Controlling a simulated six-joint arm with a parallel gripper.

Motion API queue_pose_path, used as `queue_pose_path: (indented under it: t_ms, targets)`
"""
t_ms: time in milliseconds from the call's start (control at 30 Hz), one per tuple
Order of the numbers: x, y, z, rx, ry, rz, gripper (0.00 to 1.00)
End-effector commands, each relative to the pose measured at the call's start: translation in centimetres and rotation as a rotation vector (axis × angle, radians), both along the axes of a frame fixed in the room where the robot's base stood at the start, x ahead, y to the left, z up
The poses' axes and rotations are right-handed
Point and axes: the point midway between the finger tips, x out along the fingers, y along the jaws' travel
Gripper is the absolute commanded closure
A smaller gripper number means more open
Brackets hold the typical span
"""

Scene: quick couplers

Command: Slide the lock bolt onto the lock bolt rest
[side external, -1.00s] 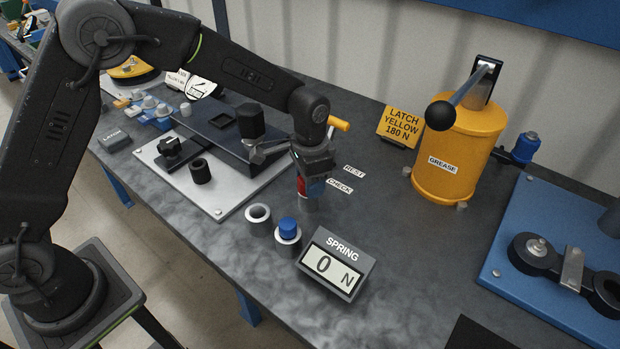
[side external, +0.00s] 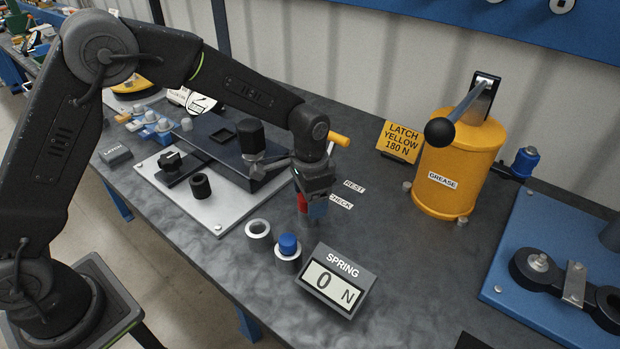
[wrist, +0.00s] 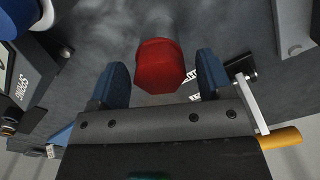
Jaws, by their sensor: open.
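My gripper (side external: 311,207) points down over the bench, its blue fingers apart. In the wrist view my gripper (wrist: 161,80) is open around a red hexagonal head (wrist: 160,65), with dark gaps visible on both sides. The red part (side external: 302,203) sits on a grey cylinder (side external: 309,219) standing on the bench. I cannot tell whether this is the lock bolt. A REST label (side external: 354,186) and a CHECK label (side external: 341,200) lie just right of the gripper. The lock bolt rest itself cannot be clearly identified; my gripper may hide part of that area.
A grey plate (side external: 215,214) with a black-knobbed fixture is left. An orange handle (side external: 339,140) is close by the wrist. A yellow grease can (side external: 450,165) stands right.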

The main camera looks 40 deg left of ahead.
Motion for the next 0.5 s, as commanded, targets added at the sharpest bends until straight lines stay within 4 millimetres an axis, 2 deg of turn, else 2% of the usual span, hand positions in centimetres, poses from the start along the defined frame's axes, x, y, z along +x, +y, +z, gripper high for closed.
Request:
queue_pose_path:
  t_ms: [167,500]
  targets:
    - [0.1,0.0,2.9,-0.001,-0.006,0.000,0.27]
    - [0.1,0.0,10.3,-0.002,-0.005,0.000,0.27]
